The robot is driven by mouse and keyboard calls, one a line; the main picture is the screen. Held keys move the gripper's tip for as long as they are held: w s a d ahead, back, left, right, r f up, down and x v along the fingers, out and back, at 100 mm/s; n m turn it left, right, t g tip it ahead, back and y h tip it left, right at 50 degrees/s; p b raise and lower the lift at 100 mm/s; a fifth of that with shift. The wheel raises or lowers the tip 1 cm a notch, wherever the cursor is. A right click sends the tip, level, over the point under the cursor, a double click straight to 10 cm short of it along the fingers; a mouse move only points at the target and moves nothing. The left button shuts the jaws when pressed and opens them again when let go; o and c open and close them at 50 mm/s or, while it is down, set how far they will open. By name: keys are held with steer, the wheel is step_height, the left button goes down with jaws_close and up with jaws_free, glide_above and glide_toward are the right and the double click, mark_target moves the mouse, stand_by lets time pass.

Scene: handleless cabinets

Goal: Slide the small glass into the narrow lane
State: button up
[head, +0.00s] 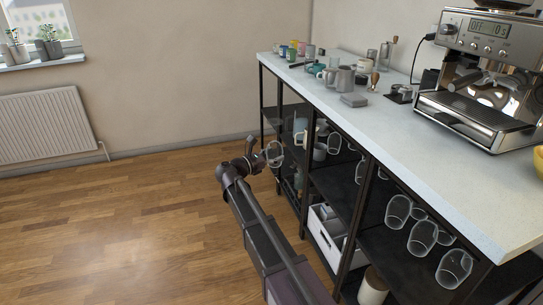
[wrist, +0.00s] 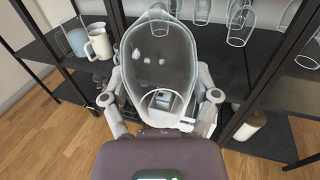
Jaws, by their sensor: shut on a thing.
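My gripper (head: 256,161) is shut on a clear glass (head: 274,154), held in the air just left of the open shelf unit. In the wrist view the glass (wrist: 158,60) fills the middle, with a finger on each side of it at my gripper (wrist: 161,97). Its wide rim is tilted up and away from me. Several other clear glasses (head: 422,238) sit in rows below the countertop; they also show at the top of the wrist view (wrist: 241,25). I cannot tell which gap is the narrow lane.
Black upright posts (head: 357,205) divide the shelf bays. A white box (head: 327,237) is low in one bay, and mugs (wrist: 98,42) stand on a shelf to the left. The countertop (head: 415,135) carries an espresso machine (head: 490,75). The wooden floor (head: 120,230) left is clear.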

steer(key=w+d+f+b, duration=0.1)
steer(key=d+f+b, duration=0.2)
steer(key=f+b, duration=0.3)
steer(key=shift+d+f, duration=0.25)
steer(key=shift+f, duration=0.25)
stand_by(0.5)
steer(key=w+d, duration=0.2)
steer(key=d, duration=0.5)
steer(key=shift+w+d, duration=0.15)
steer(key=shift+d, duration=0.15)
stand_by(0.3)
steer(key=shift+r+p, duration=0.65)
steer(key=shift+r, duration=0.25)
steer(key=shift+a, duration=0.15)
